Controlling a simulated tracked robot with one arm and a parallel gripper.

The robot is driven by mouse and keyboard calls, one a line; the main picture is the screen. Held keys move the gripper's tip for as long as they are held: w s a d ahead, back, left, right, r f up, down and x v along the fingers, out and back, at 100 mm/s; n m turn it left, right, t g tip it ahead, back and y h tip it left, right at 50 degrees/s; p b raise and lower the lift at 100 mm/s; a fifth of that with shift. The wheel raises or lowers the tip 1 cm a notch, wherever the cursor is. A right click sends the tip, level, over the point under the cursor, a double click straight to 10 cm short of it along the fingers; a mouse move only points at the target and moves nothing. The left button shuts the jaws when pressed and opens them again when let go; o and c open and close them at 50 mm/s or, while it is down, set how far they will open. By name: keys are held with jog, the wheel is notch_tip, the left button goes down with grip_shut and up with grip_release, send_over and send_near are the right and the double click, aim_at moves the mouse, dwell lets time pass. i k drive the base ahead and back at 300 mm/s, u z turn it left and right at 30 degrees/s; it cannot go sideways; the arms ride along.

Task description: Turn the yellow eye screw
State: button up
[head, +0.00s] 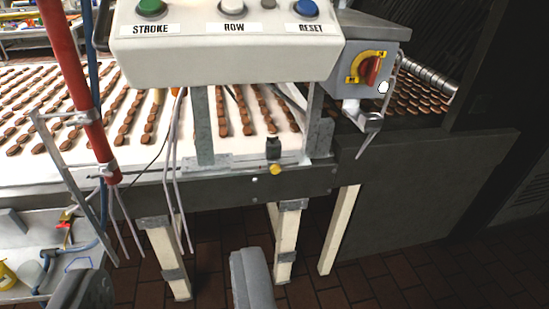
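A small yellow eye screw (275,169) sticks out of the front of the conveyor's dark side rail, below a small black fitting. It looks like a small round yellow head; its exact turn angle is too small to tell. My gripper (167,264) shows at the bottom of the head view as two grey fingers set wide apart, one at the lower left and one at the lower middle. It is open with nothing between the fingers. The screw lies beyond and above the right finger, apart from it.
A white control box (225,45) with STROKE, ROW and RESET buttons stands above the rail. A grey box with a yellow and red rotary switch (367,68) is at its right. A red pole (78,80) rises at left. Rows of brown biscuits cover the white belt (60,110).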

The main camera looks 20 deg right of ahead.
aim_at(276, 169)
jog(key=u, duration=1.4)
jog(key=k, duration=0.95)
jog(key=z, duration=1.45)
jog(key=i, duration=1)
jog(key=u, duration=0.05)
